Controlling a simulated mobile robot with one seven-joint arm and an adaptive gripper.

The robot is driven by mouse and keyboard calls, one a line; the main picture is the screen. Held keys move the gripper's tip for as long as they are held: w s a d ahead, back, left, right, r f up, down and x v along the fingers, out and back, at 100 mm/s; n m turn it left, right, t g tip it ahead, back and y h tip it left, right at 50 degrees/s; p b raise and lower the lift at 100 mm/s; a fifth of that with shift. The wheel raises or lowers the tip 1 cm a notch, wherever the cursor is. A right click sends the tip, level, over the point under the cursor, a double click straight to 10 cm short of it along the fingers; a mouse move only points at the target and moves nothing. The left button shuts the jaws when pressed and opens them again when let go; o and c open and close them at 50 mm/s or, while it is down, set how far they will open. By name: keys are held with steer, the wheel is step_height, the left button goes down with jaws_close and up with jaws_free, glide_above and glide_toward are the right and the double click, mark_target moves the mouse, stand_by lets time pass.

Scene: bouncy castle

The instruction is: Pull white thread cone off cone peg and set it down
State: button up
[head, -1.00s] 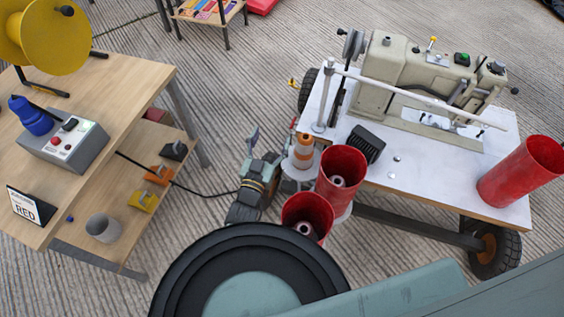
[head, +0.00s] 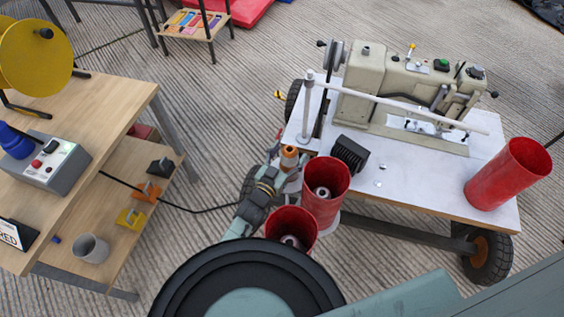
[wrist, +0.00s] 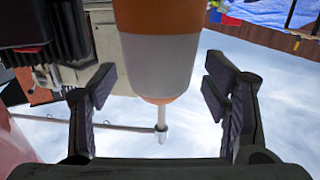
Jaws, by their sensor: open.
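The white thread cone (head: 288,161) has orange ends and a white band. It stands upright at the left corner of the sewing table. In the wrist view the white band (wrist: 158,66) is large and lies between the two fingers. A thin pale rod (wrist: 161,117) shows just past its narrow end; I cannot tell if this is the cone peg. My gripper (wrist: 163,88) is open, with a visible gap between each finger and the cone. In the head view my gripper (head: 277,166) is right at the cone and partly hides its lower part and support.
Two red tubes (head: 326,212) with spools inside stand close by in front. A black box (head: 350,153) and the cream sewing machine (head: 365,82) are on the white table (head: 400,180). Another red tube (head: 507,174) stands at the right. A wooden bench (head: 110,110) is at the left.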

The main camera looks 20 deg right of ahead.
steer(key=shift+w+d, duration=0.4)
steer(key=c, duration=1.5)
